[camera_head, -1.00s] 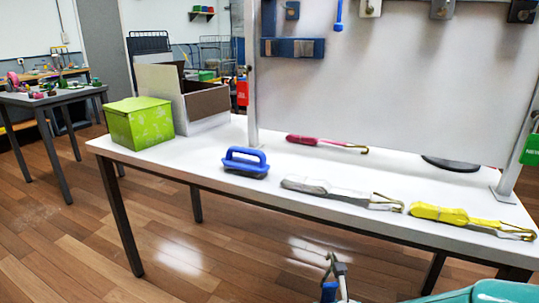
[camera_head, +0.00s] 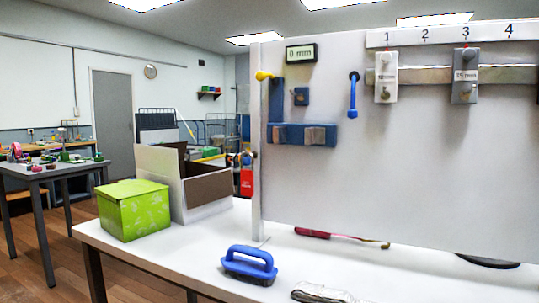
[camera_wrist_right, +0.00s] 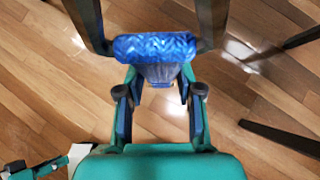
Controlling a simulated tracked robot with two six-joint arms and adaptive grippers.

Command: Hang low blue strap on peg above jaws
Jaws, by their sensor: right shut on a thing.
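In the right wrist view my right gripper (camera_wrist_right: 157,50) is shut on a rolled blue strap (camera_wrist_right: 155,46), which sits crosswise between the fingers above the wooden floor. Its far side is hidden. The blue jaws (camera_head: 302,134) are on the white panel in the head view. A yellow-tipped peg (camera_head: 264,75) sticks out at the panel's left edge.
A blue strip (camera_head: 353,97) hangs from a dark peg. Numbered holders hang on a rail (camera_head: 425,75).

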